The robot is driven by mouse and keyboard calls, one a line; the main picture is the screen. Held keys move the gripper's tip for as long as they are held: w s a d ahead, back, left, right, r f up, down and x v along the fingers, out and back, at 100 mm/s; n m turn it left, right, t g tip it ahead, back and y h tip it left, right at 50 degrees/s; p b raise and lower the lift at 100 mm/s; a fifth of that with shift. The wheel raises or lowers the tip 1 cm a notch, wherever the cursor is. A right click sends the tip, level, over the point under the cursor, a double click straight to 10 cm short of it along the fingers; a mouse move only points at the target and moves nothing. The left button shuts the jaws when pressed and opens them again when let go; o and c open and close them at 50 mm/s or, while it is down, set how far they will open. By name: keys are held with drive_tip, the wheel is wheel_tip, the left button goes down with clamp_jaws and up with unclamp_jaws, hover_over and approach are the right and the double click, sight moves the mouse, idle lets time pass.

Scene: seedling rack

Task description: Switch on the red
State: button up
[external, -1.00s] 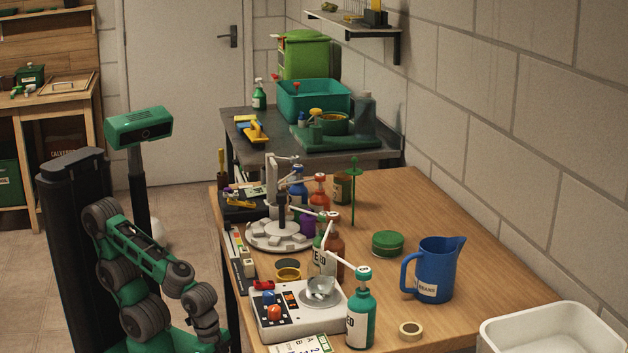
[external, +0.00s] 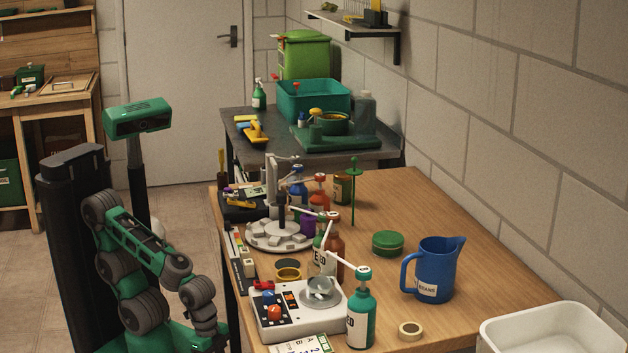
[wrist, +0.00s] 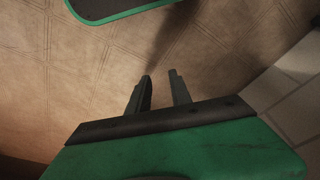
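A white control box (external: 300,325) sits at the near left of the wooden table in the external view. On its left part are a round orange-red knob (external: 274,313) and a blue knob (external: 267,297); a small red part (external: 263,285) is at its back left edge. A round plate with a clear or metal bowl (external: 320,288) is on its right part. My gripper (wrist: 160,76) shows in the wrist view with two dark fingers apart and nothing between them, above the tiled floor. In the external view my arm hangs left of the table, and its gripper cannot be made out.
A teal pump bottle (external: 361,318) stands right beside the box, its spout reaching over it. A blue jug (external: 434,270), a tape roll (external: 410,329) and a white basin (external: 550,335) are to the right. A round carousel stand (external: 279,235) and several bottles are behind the box.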

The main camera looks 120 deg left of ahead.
drive_tip(key=shift+m+g, duration=0.8)
drive_tip(key=shift+m, duration=0.1)
drive_tip(key=d+r+p, duration=0.1)
drive_tip(key=r+p, duration=0.5)
drive_tip(key=d+r+p, duration=0.1)
drive_tip(key=r+p, duration=0.5)
drive_tip(key=s+d+r+p, duration=0.1)
drive_tip(key=d+r+p, duration=0.1)
drive_tip(key=r+p, duration=0.4)
drive_tip(key=shift+s+d+p, duration=0.1)
drive_tip(key=shift+p, duration=0.5)
clamp_jaws()
drive_tip(key=w+d+r+n+p, duration=0.1)
drive_tip(key=w+r+n+p, duration=0.2)
drive_tip(key=r, duration=0.9)
drive_tip(key=w+d+r+n+t+y+p, duration=0.1)
drive_tip(key=w+r+n+p, duration=0.3)
drive_tip(key=w+r+p, duration=0.5)
drive_tip(key=w+d+r+n+p, duration=0.1)
drive_tip(key=w+r+n+p, duration=0.3)
drive_tip(key=r, duration=1.2)
drive_tip(key=w+p, duration=0.3)
drive_tip(key=p, duration=0.3)
drive_tip(key=shift+d+y+p, duration=0.25)
drive_tip(key=shift+y+p, duration=0.05)
drive_tip(key=shift+y, duration=0.1)
drive_tip(key=shift+w+r, duration=0.1)
